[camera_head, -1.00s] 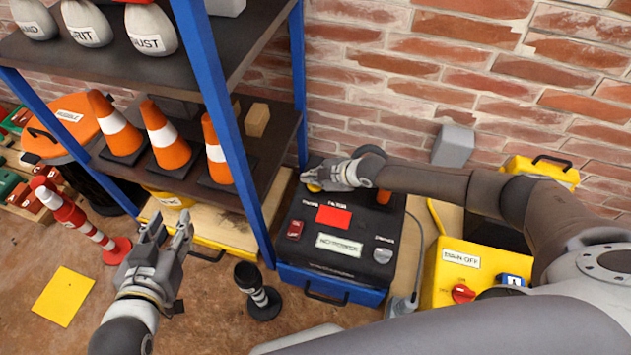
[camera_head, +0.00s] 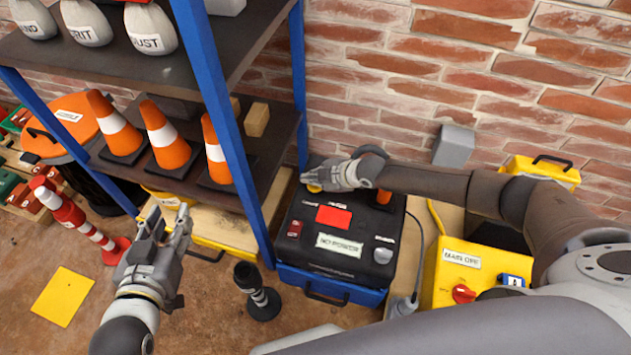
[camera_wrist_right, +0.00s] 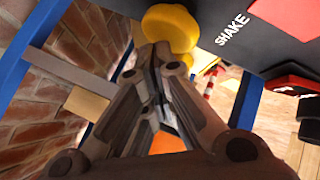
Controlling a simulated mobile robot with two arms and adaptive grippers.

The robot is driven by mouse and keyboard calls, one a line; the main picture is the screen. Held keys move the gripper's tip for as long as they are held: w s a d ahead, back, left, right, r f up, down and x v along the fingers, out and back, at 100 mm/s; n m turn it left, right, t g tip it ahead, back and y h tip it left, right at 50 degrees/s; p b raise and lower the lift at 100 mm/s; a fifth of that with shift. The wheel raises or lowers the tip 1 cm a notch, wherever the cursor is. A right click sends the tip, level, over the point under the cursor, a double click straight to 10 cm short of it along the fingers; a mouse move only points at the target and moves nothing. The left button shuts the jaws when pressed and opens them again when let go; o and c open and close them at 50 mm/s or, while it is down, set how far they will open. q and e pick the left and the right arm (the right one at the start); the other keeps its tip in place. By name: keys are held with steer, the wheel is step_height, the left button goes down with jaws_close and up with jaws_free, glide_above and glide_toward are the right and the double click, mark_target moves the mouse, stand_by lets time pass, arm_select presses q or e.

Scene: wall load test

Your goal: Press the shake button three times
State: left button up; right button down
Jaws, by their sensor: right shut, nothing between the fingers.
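The yellow shake button (camera_head: 314,187) is on the back left corner of the black machine top (camera_head: 345,262). In the right wrist view the round yellow button (camera_wrist_right: 170,28) is beside a white SHAKE label (camera_wrist_right: 232,28). My right gripper (camera_head: 322,183) is shut and empty. Its closed fingertips (camera_wrist_right: 158,55) are at the button, seemingly against it; I cannot tell whether it is pushed in. My left gripper (camera_head: 167,222) hangs open and empty over the floor, left of the machine.
The machine also has a red panel (camera_head: 333,216), a red switch (camera_head: 295,229) and a grey knob (camera_head: 383,256). A blue-post shelf with orange cones (camera_head: 165,140) stands left. A yellow box (camera_head: 440,285) with a red knob is right. A brick wall (camera_head: 450,70) is behind.

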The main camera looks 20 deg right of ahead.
arm_select(q)
steer(key=shift+w+d+r+t+h+b, duration=0.2)
steer(key=shift+r+t, duration=0.25)
steer(key=shift+r, duration=0.3)
steer(key=shift+w+d+r+t+h+b, duration=0.1)
steer(key=shift+w+d+r+t+b, duration=0.15)
steer(key=shift+r+t, duration=0.4)
steer(key=shift+w+d+r+t+h+b, duration=0.15)
steer(key=shift+w+r+t, duration=0.15)
steer(key=shift+r, duration=0.6)
arm_select(e)
steer(key=shift+f, duration=0.6)
stand_by(1.1)
steer(key=shift+r, duration=0.2)
steer(key=shift+r+p, duration=0.25)
steer(key=shift+p, duration=0.2)
steer(key=shift+r+p, duration=0.4)
steer(key=shift+r, duration=0.05)
steer(key=shift+r+p, duration=0.3)
steer(key=shift+r, duration=0.15)
arm_select(q)
steer(key=s+a+f+g+y, duration=0.2)
steer(key=s+f+g, duration=0.2)
steer(key=f, duration=0.4)
steer(key=shift+s+a+f+g, duration=0.3)
steer(key=shift+a+f+g, duration=0.1)
steer(key=shift+g, duration=0.5)
steer(key=shift+s+d, duration=0.1)
steer(key=shift+s, duration=0.05)
